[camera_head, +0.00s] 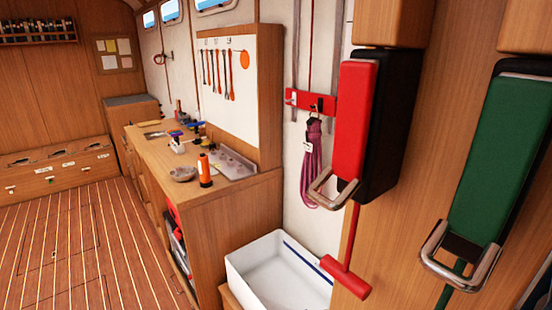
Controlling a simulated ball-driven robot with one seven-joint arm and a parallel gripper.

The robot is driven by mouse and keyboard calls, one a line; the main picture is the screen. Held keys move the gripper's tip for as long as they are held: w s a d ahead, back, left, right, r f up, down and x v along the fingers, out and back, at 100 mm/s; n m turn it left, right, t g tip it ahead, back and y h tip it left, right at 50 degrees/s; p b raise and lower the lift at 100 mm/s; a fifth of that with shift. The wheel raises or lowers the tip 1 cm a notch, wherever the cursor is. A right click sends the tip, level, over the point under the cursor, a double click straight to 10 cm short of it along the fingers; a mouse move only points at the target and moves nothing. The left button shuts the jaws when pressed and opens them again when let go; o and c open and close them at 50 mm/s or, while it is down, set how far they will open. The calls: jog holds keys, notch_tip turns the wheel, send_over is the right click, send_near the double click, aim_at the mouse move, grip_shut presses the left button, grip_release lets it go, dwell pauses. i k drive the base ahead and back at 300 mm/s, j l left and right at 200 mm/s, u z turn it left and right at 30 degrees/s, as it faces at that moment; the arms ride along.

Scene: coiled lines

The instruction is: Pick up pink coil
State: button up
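The pink coil (313,165) is a bundle of dark pink line with a small white tag on it. It hangs from a hook on a red wall rack (298,99), against the pale wall right of the workbench. The red padded block to its right stands close beside it in the picture. My gripper is not in view, so its state does not show.
A red padded block (358,120) and a green one (500,160) with metal loops stand at the right. A red T-handle (345,276) and a white bin (270,280) are below the coil. A cluttered workbench (225,190) is left. The plank floor (80,240) is clear.

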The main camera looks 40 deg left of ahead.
aim_at(312, 147)
jog(key=u, duration=1)
jog(key=i+j+z, duration=0.1)
jog(key=i+j, duration=0.15)
jog(key=i+j+z, duration=0.1)
jog(key=j, duration=0.3)
jog(key=i, duration=0.1)
